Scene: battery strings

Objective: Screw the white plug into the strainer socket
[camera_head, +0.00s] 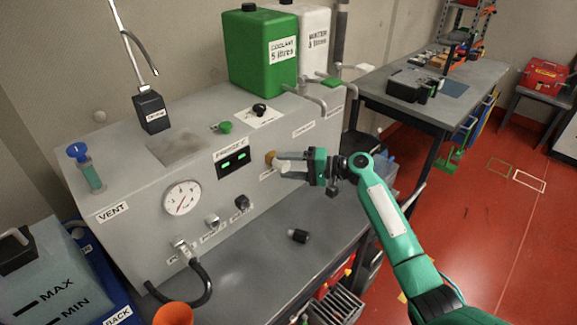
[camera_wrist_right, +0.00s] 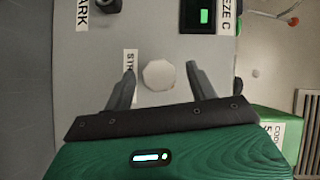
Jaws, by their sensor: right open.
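The white plug (camera_wrist_right: 158,75) shows end-on in the right wrist view, in front of the grey panel beside a label that begins "STR". My right gripper (camera_wrist_right: 161,80) is open, with one finger on each side of the plug and a gap visible on both sides. In the head view the right gripper (camera_head: 280,164) points left at the panel front, right at a brass-coloured fitting (camera_head: 270,158), which appears to be the strainer socket. How deep the plug sits in the socket is hidden. My left gripper is not in view.
The grey panel box carries a gauge (camera_head: 182,197), a green-lit display (camera_head: 233,161) and knobs. A black cylindrical piece (camera_head: 299,236) lies on the bench below. A green coolant container (camera_head: 260,52) stands on top. A black hose (camera_head: 207,283) loops at the lower left.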

